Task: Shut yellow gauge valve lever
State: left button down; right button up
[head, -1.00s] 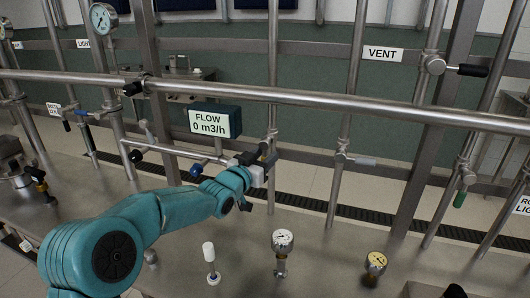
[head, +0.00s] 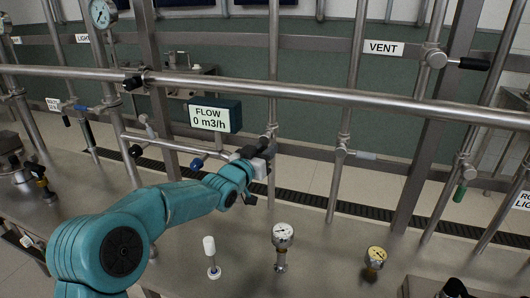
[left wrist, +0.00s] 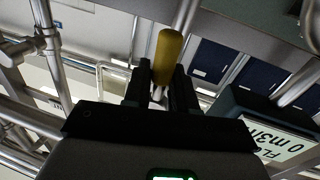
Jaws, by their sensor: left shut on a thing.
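The yellow valve lever (left wrist: 169,55) shows in the left wrist view, upright between the two black fingers. My left gripper (left wrist: 160,88) is shut on it, and the lever's end sticks up past the fingers. In the head view my left gripper (head: 257,150) is at a thin vertical pipe, right of and below the flow display. The lever is hidden there by the fingers and wrist. My right gripper is in neither view.
A flow display (head: 212,117) reading 0 m3/h is close to the gripper. A long horizontal pipe (head: 320,97) crosses in front. A white-topped post (head: 210,250), a white gauge (head: 282,236) and a yellow gauge (head: 376,256) stand on the steel bench below.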

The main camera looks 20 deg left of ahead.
pick_arm(q)
jog(key=shift+d+f+n+b, duration=0.1)
jog(key=shift+d+n+b, duration=0.2)
jog(key=shift+n+b, duration=0.8)
jog(key=shift+d+r+n+t+y+b, duration=0.5)
jog(key=shift+n+b, duration=1.3)
jog(key=shift+n, duration=1.05)
jog(key=shift+d+r+n+t+y+b, duration=0.3)
jog(key=shift+r+n+y+b, duration=0.35)
jog(key=shift+n+b, duration=1.7)
jog(key=shift+d+r+n+t+y+b, duration=0.6)
jog(key=shift+n+b, duration=0.6)
jog(key=shift+n, duration=2.2)
jog(key=shift+a+r, duration=0.2)
jog(key=c, duration=1.1)
grip_release()
jog(key=shift+o, duration=0.2)
jog(key=shift+s+f, duration=0.15)
